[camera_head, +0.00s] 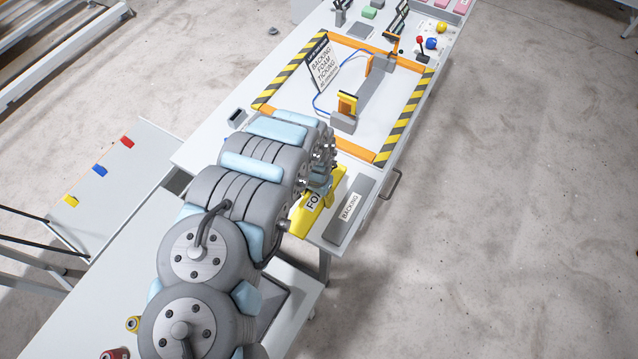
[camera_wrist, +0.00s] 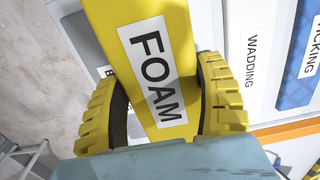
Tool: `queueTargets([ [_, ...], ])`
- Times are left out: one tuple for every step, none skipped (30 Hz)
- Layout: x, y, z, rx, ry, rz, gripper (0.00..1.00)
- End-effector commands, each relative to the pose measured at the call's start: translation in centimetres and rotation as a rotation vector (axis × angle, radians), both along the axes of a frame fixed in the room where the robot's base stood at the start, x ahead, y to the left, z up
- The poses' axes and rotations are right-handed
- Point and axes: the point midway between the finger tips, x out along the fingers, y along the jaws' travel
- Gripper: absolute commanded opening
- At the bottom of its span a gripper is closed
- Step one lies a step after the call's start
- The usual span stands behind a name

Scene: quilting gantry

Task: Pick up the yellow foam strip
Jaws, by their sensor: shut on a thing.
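The yellow foam strip (camera_head: 301,223), labelled FOAM, shows in the head view beside the grey backing strip, partly hidden behind my arm. In the wrist view the foam strip (camera_wrist: 112,25) runs between the two yellow ribbed fingers of my gripper (camera_wrist: 160,78), which are shut on its sides. The strip covers part of the grey backing strip's label there. I cannot tell whether the foam strip is clear of the table. In the head view the fingers are mostly hidden by my arm.
The grey backing strip (camera_head: 342,224) lies at the table's near right corner. White wadding (camera_wrist: 252,55) and blue ticking (camera_wrist: 296,80) strips lie right of the foam in the wrist view. Beyond is an orange and striped frame (camera_head: 408,112) with a sign (camera_head: 322,66) and orange-topped fixtures.

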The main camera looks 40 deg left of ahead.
Motion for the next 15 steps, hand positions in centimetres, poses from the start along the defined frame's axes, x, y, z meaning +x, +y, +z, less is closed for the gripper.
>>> queueTargets([
  [-0.7,-0.4,1.1,-0.002,0.006,-0.001,0.56],
  [-1.0,-0.7,1.3,-0.002,0.005,-0.001,0.56],
  [-1.4,-0.9,1.5,-0.001,0.003,-0.001,0.56],
  [-1.7,-1.1,1.7,-0.001,0.003,-0.001,0.56],
  [-2.1,-1.3,1.8,-0.002,0.005,-0.001,0.56],
  [-2.6,-1.6,2.1,-0.003,0.007,-0.001,0.56],
  [-2.9,-1.7,2.2,-0.002,0.006,0.000,0.56],
  [-3.1,-1.8,2.3,-0.002,0.004,0.000,0.56],
  [-3.4,-2.0,2.5,0.000,0.002,0.000,0.56],
  [-3.7,-2.1,2.6,0.000,0.002,0.000,0.56],
  [-3.9,-2.3,2.7,0.000,0.002,0.001,0.56],
  [-4.3,-2.5,2.9,-0.001,0.002,0.001,0.56],
  [-4.5,-2.8,3.0,-0.003,0.002,0.001,0.56],
  [-4.6,-2.6,2.5,-0.001,0.001,0.001,0.56],
  [-4.6,-2.6,2.4,0.000,-0.001,0.000,0.56],
])
